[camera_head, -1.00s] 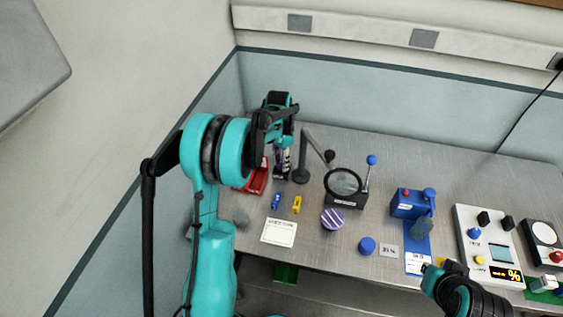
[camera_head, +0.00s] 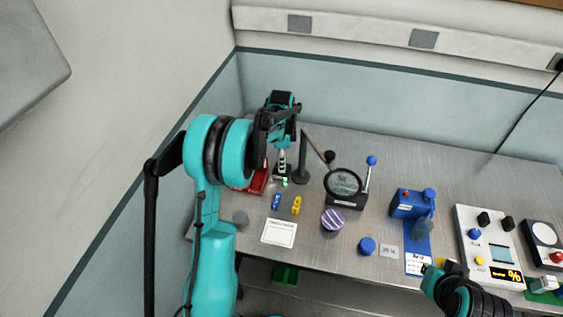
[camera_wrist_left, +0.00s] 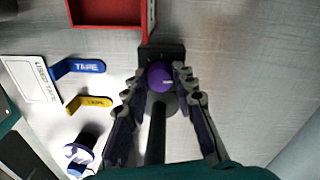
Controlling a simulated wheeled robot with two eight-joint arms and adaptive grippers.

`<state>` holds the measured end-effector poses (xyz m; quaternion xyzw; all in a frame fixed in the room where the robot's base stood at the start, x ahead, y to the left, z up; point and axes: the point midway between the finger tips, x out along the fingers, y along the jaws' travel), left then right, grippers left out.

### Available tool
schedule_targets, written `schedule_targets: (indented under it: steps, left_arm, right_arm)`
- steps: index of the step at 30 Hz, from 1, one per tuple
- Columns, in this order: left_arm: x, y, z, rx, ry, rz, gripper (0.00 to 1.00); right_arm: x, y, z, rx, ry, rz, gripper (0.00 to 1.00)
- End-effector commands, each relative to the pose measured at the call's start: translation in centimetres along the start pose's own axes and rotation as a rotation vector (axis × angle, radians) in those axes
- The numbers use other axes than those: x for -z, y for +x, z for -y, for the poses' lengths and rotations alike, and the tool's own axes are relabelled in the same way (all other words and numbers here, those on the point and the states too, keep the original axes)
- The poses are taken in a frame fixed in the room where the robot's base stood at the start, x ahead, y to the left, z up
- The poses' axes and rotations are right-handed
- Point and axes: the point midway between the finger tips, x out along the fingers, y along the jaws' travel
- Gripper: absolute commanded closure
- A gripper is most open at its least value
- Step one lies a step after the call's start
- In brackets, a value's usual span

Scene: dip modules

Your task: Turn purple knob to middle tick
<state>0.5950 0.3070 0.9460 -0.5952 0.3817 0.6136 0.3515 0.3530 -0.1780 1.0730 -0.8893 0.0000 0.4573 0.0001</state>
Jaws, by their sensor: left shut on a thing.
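The purple knob (camera_wrist_left: 162,77) shows in the left wrist view, on a dark block (camera_wrist_left: 158,53) beside the red tray. A pale mark shows on its top. My left gripper (camera_wrist_left: 156,76) has one finger on each side of the knob and is shut on it. In the head view my left gripper (camera_head: 283,158) points down at the back left of the table and hides the knob. Tick marks cannot be made out. My right gripper (camera_head: 438,272) is at the table's front right, away from the knob; its jaws are unclear.
A red tray (camera_wrist_left: 105,13) stands close to the block. A dark post (camera_head: 301,172) with a magnifier (camera_head: 343,182) stands to the right.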

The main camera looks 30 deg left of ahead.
Motion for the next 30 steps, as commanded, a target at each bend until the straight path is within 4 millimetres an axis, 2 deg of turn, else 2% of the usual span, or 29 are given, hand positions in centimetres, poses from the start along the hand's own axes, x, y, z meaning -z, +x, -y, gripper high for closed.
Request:
schedule_targets:
  steps: [14,15,17,26,30]
  left_arm:
    - [0.0,0.1,0.0,-0.001,0.014,0.001,1.0]
    - [0.0,0.1,0.0,-0.001,0.014,0.001,0.69]
    - [0.0,0.1,0.0,-0.001,0.014,0.001,0.53]
    - [0.0,0.0,0.0,0.0,0.014,0.001,0.53]
    - [0.0,-1.1,0.0,0.0,0.013,0.001,0.53]
  right_arm:
    - [0.0,0.0,0.0,0.0,0.0,0.0,1.0]
    - [0.0,0.0,0.0,0.0,0.0,0.0,1.0]
    - [0.0,0.0,0.0,0.0,0.0,0.0,1.0]
    - [0.0,0.0,0.0,0.0,0.0,0.0,1.0]
    - [0.0,0.0,0.0,0.0,0.0,0.0,1.0]
